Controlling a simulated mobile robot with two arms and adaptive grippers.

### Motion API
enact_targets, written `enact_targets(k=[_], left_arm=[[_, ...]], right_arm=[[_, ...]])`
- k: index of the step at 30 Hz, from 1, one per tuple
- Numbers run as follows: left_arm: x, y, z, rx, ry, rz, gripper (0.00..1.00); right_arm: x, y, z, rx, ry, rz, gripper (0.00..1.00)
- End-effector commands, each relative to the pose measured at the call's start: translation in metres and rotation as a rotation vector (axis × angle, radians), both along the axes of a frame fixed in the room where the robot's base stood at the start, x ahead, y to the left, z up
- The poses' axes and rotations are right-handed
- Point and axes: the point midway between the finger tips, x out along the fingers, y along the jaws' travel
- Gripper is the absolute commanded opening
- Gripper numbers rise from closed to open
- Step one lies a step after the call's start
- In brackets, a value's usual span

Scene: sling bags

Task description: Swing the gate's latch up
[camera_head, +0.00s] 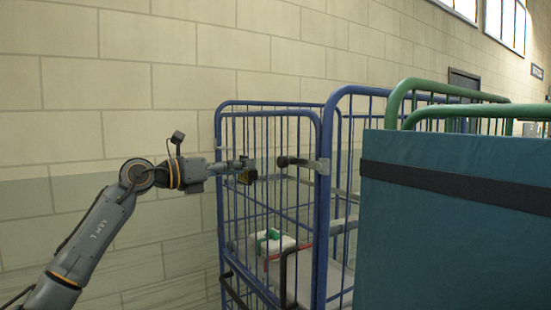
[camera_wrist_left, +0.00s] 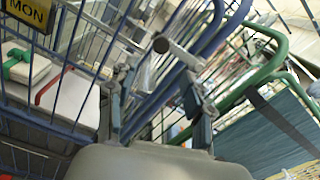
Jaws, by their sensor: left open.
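The gate (camera_head: 268,200) is a blue barred panel on a roll cage in the head view; it also shows in the left wrist view (camera_wrist_left: 68,130). Its latch (camera_head: 305,163) is a grey arm with a dark round knob, lying about level and pointing left from the blue upright. In the left wrist view the latch's knob (camera_wrist_left: 160,45) is just beyond the fingertips. My left gripper (camera_head: 243,165) is open and empty, left of the knob and apart from it. It also shows in the left wrist view (camera_wrist_left: 155,85). My right gripper is out of view.
A yellow "MON" tag (camera_wrist_left: 32,10) hangs on the gate. A white box with green (camera_head: 274,242) lies inside the cage. A green-framed cage (camera_head: 440,88) with a teal cover (camera_head: 450,235) stands close on the right. A block wall (camera_head: 120,70) is behind.

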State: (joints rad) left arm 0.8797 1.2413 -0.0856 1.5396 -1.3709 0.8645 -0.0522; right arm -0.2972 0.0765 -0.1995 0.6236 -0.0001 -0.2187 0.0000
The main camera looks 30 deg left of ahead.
Motion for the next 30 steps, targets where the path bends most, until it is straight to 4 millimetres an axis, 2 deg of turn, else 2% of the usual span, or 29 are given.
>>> enact_targets(k=[1, 6, 15, 20, 28, 30], left_arm=[[0.011, -0.005, 0.008, -0.005, -0.003, -0.004, 0.51], [0.046, -0.02, 0.007, -0.006, -0.001, -0.004, 0.51], [0.089, -0.037, 0.003, -0.007, 0.0, -0.002, 0.51], [0.096, -0.039, 0.001, -0.004, -0.001, 0.0, 0.51], [0.097, -0.04, 0.0, -0.003, -0.001, 0.001, 0.51], [0.097, -0.04, 0.0, -0.003, -0.001, 0.001, 0.37]], right_arm=[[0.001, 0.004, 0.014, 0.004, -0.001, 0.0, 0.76], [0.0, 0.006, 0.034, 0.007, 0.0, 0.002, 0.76], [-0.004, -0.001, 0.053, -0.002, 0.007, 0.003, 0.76], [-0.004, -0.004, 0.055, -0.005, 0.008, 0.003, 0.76], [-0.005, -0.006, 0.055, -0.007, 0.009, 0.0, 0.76], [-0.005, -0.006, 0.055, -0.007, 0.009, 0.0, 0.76]])
